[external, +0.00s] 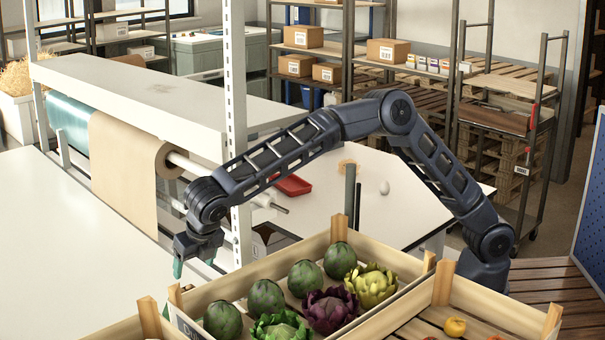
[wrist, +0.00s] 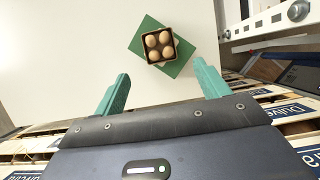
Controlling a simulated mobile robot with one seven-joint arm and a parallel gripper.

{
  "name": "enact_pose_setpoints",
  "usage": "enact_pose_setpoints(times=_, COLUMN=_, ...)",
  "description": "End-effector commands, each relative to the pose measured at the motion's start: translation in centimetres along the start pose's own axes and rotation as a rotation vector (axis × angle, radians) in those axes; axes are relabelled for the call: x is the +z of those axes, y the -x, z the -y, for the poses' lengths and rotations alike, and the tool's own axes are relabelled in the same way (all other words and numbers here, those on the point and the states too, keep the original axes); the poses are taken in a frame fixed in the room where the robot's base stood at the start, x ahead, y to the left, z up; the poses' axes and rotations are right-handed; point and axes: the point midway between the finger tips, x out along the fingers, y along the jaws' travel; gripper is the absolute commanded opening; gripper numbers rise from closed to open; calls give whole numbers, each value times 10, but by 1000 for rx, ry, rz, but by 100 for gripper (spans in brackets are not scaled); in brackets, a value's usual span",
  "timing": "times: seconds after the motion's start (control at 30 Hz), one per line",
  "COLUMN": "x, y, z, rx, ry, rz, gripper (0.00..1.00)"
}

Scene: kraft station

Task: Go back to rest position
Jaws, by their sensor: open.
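In the external view my arm arches over the crates, and my gripper (external: 195,262) hangs at its left end, low by the white table (external: 70,240) and the crate's far left corner. In the wrist view the two green fingers of my gripper (wrist: 160,92) are spread wide with nothing between them. Beyond the fingertips, a small dark box (wrist: 147,41) holds several brown round items that look like eggs. The box sits on a green sheet (wrist: 178,68) on the white table (wrist: 70,45).
A wooden crate (external: 415,292) of artichokes and cabbages stands below my arm, with other crates beside it. A white post (external: 236,110) rises close to my arm. A kraft paper roll (external: 122,170) hangs behind. A red tray (external: 291,185) lies on the rear table.

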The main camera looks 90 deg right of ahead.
Motion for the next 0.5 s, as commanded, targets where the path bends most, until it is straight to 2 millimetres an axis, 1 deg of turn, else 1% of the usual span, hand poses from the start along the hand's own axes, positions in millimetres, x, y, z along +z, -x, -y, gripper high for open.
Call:
enact_pose_setpoints(times=0.17, x=9, y=23, z=16, rx=7, ry=-67, rz=4, gripper=74)
enact_pose_setpoints(times=0.4, x=22, y=67, z=55, rx=18, ry=-230, rz=4, gripper=74)
enact_pose_setpoints(times=0.5, x=27, y=83, z=73, rx=21, ry=-300, rz=2, gripper=74)
